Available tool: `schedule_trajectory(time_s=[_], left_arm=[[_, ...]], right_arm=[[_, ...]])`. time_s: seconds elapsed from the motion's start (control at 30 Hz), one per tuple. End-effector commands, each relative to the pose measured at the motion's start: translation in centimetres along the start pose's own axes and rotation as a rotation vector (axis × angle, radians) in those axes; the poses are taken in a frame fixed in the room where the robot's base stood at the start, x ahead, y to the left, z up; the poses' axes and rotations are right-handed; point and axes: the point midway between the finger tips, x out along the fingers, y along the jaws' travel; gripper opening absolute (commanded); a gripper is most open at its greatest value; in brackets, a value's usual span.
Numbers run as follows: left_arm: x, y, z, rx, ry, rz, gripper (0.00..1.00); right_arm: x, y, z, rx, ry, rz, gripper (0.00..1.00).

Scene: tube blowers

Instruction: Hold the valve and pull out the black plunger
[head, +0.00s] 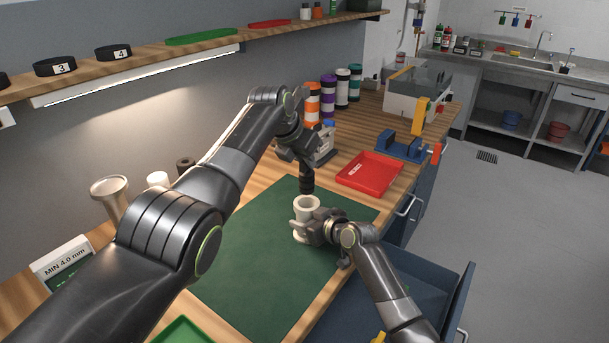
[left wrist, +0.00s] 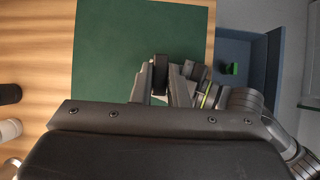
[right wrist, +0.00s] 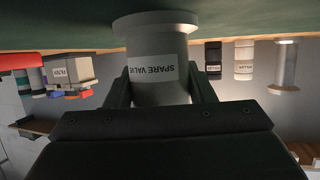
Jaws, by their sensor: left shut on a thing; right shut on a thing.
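The pale valve (head: 302,221) stands upright on the green mat (head: 250,265). In the right wrist view its SPARE VALVE label (right wrist: 152,72) appears upside down. My right gripper (head: 316,229) is shut around the valve's body from the right. The black plunger (head: 307,184) hangs upright just above the valve's round opening and looks clear of it. My left gripper (head: 304,165) is shut on the plunger's upper part. The plunger also shows between the fingers in the left wrist view (left wrist: 160,74), where the valve is hidden.
A red tray (head: 370,173) lies behind the mat, with a blue and orange clamp (head: 405,147) beyond it. Several banded cylinders (head: 328,95) stand along the wall. An open blue drawer (head: 420,290) juts out at the front right. The mat's left part is clear.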

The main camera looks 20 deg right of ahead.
Motion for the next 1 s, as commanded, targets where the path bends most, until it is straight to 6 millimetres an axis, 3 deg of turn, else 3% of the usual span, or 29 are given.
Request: schedule_trajectory(time_s=[0.37,0.4,0.57,1.0], left_arm=[[-0.73,-0.01,0.45,0.0,0.001,-0.001,0.0],[-0.73,0.0,0.45,0.0,0.001,-0.001,0.0],[-0.71,0.0,0.44,0.0,0.001,-0.001,0.0],[-0.7,-0.01,0.44,0.0,0.001,-0.001,0.0]], right_arm=[[0.01,-0.02,0.14,0.001,-0.003,-0.001,0.2],[0.01,-0.02,0.14,0.001,-0.003,-0.001,0.54],[0.01,-0.02,0.09,0.001,-0.002,-0.001,0.75],[-0.92,0.05,0.07,0.0,0.001,0.001,0.75]])
